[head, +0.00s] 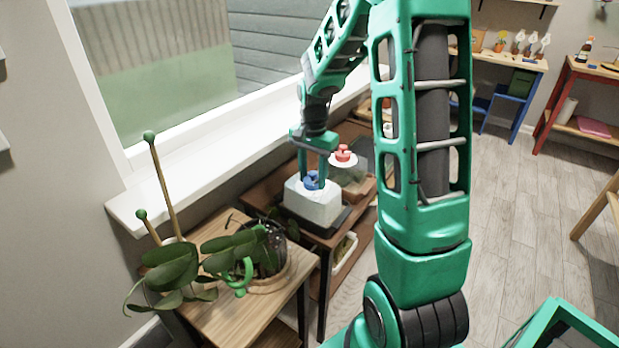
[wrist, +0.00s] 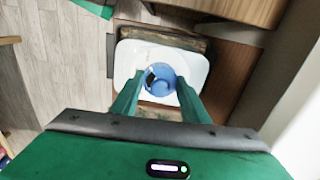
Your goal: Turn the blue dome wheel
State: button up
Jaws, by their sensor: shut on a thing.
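My gripper (head: 312,176) points down from above and is shut on the blue wheel. The fingers (wrist: 158,92) hide its left and right edges in the wrist view.
A second dome with a red wheel (head: 343,153) stands just behind. A potted plant with broad leaves (head: 178,262) and tall stakes stands on a wooden table (head: 237,318) at the front left. The window sill (head: 218,150) runs alongside. Open floor (head: 520,200) lies to the right.

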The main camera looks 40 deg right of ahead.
aim_at(313, 173)
dwell(0.5)
jog(key=o, duration=1.1)
notch_tip(313, 173, up, 11)
jog(key=shift+w+f, duration=0.1)
jog(key=s+a+n, duration=0.1)
jog(key=s+n, duration=0.1)
jog(key=s, duration=0.7)
jog(key=s+a+n, duration=0.1)
jog(key=s+n, duration=0.2)
jog(key=s, duration=0.7)
jog(key=s+a+f+n, duration=0.1)
jog(key=s+n, duration=0.1)
jog(key=s, duration=0.8)
